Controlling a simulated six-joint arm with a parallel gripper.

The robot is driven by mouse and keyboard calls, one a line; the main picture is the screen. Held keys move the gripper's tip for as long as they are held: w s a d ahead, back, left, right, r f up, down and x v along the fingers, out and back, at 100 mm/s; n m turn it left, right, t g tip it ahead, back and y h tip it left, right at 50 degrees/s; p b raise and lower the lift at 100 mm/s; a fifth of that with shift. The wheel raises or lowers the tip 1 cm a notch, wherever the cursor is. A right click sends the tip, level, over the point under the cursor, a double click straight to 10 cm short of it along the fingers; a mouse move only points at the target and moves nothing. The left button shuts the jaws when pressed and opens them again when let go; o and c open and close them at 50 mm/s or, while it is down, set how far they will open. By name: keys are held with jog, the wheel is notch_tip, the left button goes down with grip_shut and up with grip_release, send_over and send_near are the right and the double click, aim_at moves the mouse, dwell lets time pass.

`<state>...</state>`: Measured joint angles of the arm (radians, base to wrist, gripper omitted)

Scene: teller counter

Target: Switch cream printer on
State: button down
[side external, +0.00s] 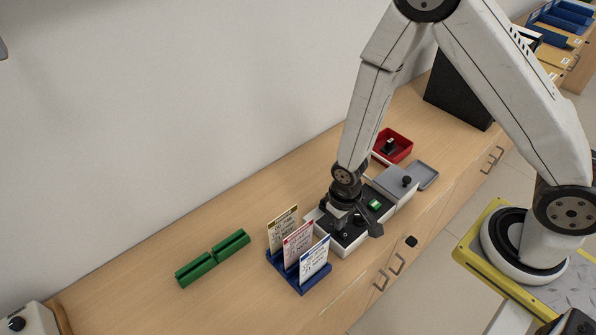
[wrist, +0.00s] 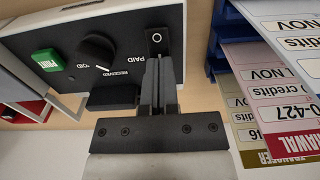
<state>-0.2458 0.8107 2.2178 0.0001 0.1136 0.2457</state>
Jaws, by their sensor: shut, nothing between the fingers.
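The cream printer (side external: 352,244) stands on the counter with a black top panel, and it fills the upper left of the wrist view (wrist: 183,12). Its panel carries a green PRINT button (wrist: 47,60), a black dial (wrist: 97,50) with PAID and RECEIVED marks, and a small black switch (wrist: 156,36) marked O. My gripper (wrist: 157,62) is shut and empty, pointing down at the panel. Its fingertips are at the near edge of the switch; I cannot tell if they touch. In the side view my gripper (side external: 341,226) hides much of the panel.
A blue rack (side external: 299,282) with several printed cards stands left of the printer, close to my gripper. Green bars (side external: 213,258) lie farther left. A grey-lidded unit (side external: 397,182) and a red tray (side external: 401,148) stand behind. The counter's left part is mostly clear.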

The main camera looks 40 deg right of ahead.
jog(key=shift+f, duration=0.4)
jog(key=shift+r, duration=0.2)
dwell(0.3)
jog(key=shift+r, duration=3.35)
jog(key=shift+r, duration=0.1)
jog(key=shift+d+r, duration=0.15)
jog(key=shift+r, duration=0.05)
jog(key=s+d+r+t, duration=0.2)
jog(key=d+r, duration=0.5)
jog(key=r, duration=0.5)
jog(key=shift+s+d+t, duration=0.2)
jog(key=shift+s+t, duration=0.1)
